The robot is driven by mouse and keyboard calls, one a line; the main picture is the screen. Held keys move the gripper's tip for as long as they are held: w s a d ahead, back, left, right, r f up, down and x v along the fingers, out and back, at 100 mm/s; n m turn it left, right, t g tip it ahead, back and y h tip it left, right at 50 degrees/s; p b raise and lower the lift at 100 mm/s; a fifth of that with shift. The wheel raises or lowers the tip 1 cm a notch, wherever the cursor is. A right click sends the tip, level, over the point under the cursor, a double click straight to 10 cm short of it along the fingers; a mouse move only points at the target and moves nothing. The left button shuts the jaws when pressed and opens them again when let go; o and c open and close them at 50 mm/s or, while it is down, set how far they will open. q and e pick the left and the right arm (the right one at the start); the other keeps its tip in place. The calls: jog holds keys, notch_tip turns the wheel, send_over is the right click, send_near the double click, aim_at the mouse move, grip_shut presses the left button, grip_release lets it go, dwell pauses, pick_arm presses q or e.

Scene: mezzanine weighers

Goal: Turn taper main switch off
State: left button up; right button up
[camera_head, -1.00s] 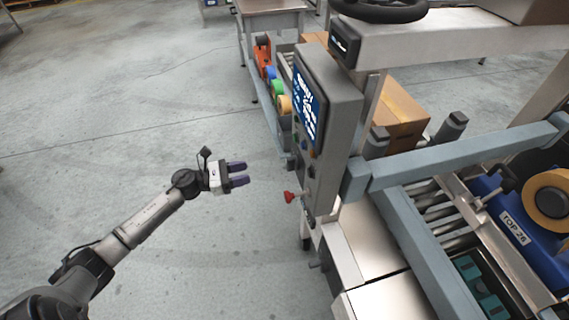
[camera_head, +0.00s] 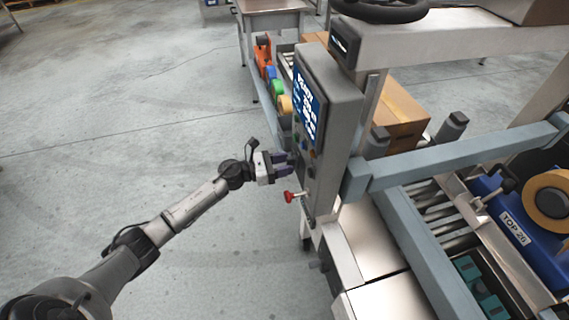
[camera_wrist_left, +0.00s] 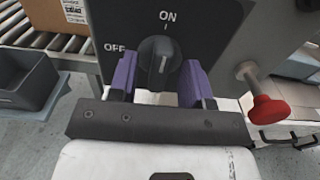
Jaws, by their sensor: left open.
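The main switch (camera_wrist_left: 160,62) is a black rotary knob on the taper's grey control box, seen in the left wrist view. Its white mark points up toward ON, and OFF is printed to its left. My left gripper (camera_wrist_left: 157,80) is open, with one purple finger on each side of the knob; I cannot tell whether they touch it. In the head view my left gripper (camera_head: 284,163) is at the lower face of the control box (camera_head: 331,105), and it hides the knob there. My right gripper is not in view.
A red knob on a rod (camera_head: 291,196) sticks out just below my left gripper; it also shows in the wrist view (camera_wrist_left: 268,109). A lit screen (camera_head: 308,103) is higher on the box. The taper's blue-grey beam (camera_head: 460,157) extends right. Open floor lies left.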

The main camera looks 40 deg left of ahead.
pick_arm(q)
jog(key=shift+w, duration=0.1)
grip_shut()
dwell(0.4)
jog(key=shift+n, duration=0.4)
jog(key=n+p, duration=0.2)
jog(key=n, duration=0.3)
jog(key=n+p, duration=0.2)
jog(key=n, duration=0.4)
jog(key=n+p, duration=0.2)
jog(key=n, duration=0.3)
jog(key=shift+w+a+f+n, duration=0.15)
jog(key=shift+a+f+n, duration=0.1)
jog(key=shift+n, duration=0.45)
grip_release()
